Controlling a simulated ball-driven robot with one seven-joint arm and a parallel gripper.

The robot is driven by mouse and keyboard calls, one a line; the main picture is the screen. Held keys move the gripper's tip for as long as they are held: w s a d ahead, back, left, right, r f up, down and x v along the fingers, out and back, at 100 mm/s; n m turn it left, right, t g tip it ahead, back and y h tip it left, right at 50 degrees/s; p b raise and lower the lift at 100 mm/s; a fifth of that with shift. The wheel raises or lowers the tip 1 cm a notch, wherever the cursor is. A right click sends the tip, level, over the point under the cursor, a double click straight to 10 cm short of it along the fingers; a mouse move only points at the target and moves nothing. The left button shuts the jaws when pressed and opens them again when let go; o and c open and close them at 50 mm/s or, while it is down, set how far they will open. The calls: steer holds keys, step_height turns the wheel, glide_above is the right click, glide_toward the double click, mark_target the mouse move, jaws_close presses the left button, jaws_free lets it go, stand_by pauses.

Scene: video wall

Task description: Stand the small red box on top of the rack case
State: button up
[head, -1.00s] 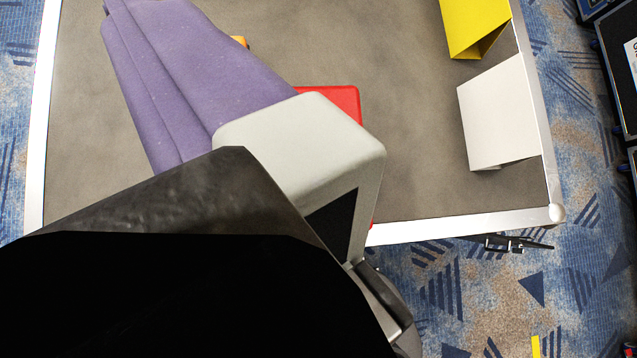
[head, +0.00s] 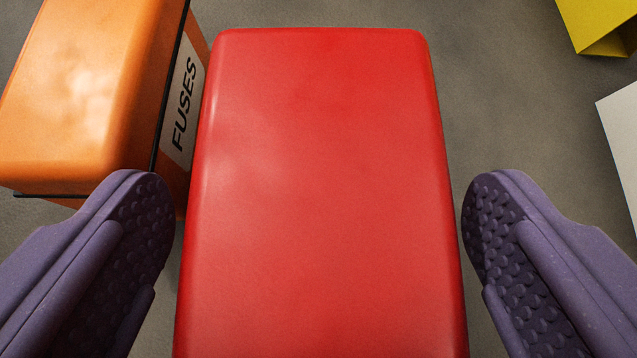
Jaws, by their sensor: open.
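The small red box (head: 320,190) fills the middle of the head view, seen from close above. It stands on a grey-brown surface (head: 500,90). My gripper (head: 318,215) is open, with one purple finger on each side of the red box. The lower end of the box runs out of the picture. I cannot make out a rack case by name.
An orange box marked FUSES (head: 95,90) stands close against the red box's left side, just beyond my left finger. A yellow object (head: 600,25) and a white object (head: 622,150) lie at the right edge. Bare surface lies between them and the red box.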

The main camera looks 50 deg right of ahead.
steer(key=shift+w+d+f, duration=0.2)
steer(key=shift+d+f, duration=0.05)
steer(key=shift+r, duration=0.1)
steer(key=c, duration=1.4)
steer(key=shift+c, duration=0.2)
